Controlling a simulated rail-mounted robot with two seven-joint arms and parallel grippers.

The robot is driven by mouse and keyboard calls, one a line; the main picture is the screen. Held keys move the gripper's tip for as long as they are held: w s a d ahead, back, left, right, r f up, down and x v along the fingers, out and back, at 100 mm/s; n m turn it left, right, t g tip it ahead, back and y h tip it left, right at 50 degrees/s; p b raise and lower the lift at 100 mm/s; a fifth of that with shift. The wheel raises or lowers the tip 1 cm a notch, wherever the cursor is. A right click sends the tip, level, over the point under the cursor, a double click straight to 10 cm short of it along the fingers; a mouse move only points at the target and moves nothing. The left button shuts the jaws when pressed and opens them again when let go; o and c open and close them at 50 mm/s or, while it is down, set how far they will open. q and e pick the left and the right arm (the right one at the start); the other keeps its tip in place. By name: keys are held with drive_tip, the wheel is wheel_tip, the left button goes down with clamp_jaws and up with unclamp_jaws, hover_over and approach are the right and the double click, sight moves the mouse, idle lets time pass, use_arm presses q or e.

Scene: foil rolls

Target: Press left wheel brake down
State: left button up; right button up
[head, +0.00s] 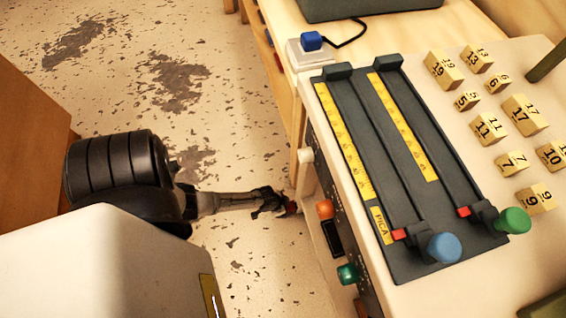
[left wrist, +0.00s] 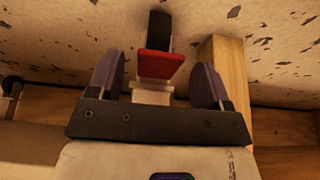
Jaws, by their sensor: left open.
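The wheel brake is a red pedal (left wrist: 158,66) in front of a black wheel (left wrist: 159,30), seen in the left wrist view. My left gripper (left wrist: 156,82) is open, with one purple-grey finger on each side of the pedal and visible gaps between. I cannot tell whether anything touches the pedal. In the head view my left arm reaches down to the floor beside the bench, where my left gripper (head: 281,206) shows small and dark. A small red part (head: 292,208) shows at its tip, by the bench's lower edge. My right gripper is not in view.
A wooden leg (left wrist: 225,80) stands just right of the gripper in the left wrist view. The bench (head: 480,265) carries a dark slider panel (head: 445,190) and several numbered blocks. Orange (head: 325,208) and green (head: 347,273) knobs stick out of its side. Speckled floor to the left is clear.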

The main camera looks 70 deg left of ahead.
use_arm(q)
drive_tip(key=shift+c, duration=1.3)
drive_tip(key=c, duration=0.7)
drive_tip(key=shift+o, duration=0.2)
drive_tip(key=shift+f, duration=0.1)
drive_tip(key=shift+s+f+t, duration=0.25)
drive_tip(key=shift+f+t, duration=0.2)
drive_tip(key=shift+t, duration=0.45)
drive_tip(key=shift+f+t+b, duration=0.15)
drive_tip(key=shift+f+t, duration=0.3)
drive_tip(key=shift+t, duration=0.45)
drive_tip(key=shift+f+t+b, duration=0.15)
drive_tip(key=shift+f+t, duration=0.25)
drive_tip(key=shift+t, duration=0.5)
